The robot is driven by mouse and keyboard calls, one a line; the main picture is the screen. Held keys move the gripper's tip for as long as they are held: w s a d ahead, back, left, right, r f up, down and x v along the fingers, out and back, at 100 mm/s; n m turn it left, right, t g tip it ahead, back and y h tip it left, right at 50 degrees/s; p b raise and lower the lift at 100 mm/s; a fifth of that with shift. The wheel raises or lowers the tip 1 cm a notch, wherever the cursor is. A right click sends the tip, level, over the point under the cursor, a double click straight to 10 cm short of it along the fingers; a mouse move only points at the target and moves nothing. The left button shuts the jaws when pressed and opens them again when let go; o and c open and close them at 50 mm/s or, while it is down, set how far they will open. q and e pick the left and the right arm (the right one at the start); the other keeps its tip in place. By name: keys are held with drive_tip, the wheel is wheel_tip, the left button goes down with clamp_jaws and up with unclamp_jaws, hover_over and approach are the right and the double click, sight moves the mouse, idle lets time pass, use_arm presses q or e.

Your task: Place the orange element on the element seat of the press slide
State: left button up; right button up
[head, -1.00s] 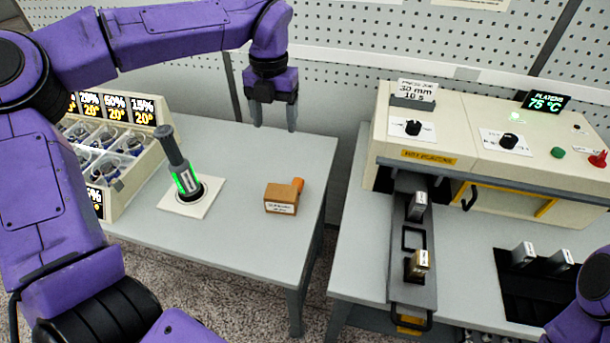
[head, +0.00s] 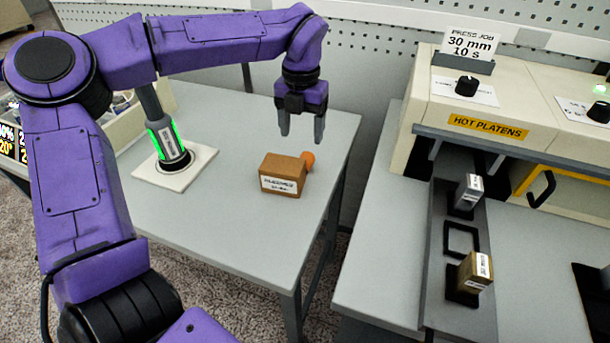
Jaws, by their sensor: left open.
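The orange element (head: 308,160) shows at the right end of a small brown labelled block (head: 283,177) on the left table. The block hides part of it. My left gripper (head: 302,136) hangs over the table with fingers pointing down, open and empty, just above and behind the orange element. The dark press slide (head: 460,314) sticks out from the press. It carries a silver labelled block (head: 467,192), an empty square frame (head: 461,239) in the middle, and a brass labelled block (head: 474,272) nearer me. I cannot tell which is the element seat. My right gripper is not in view.
A dark cylindrical tool with a green-lit band (head: 167,140) stands on a white plate (head: 181,180) left of the brown block. The press (head: 540,110) stands at the right on its own table (head: 375,255). A gap separates the two tables.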

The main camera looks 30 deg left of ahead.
use_arm(q)
drive_tip(key=f, duration=0.6)
drive_tip(key=w+f+p, duration=0.1)
drive_tip(key=f, duration=0.3)
drive_tip(key=c, duration=1.2)
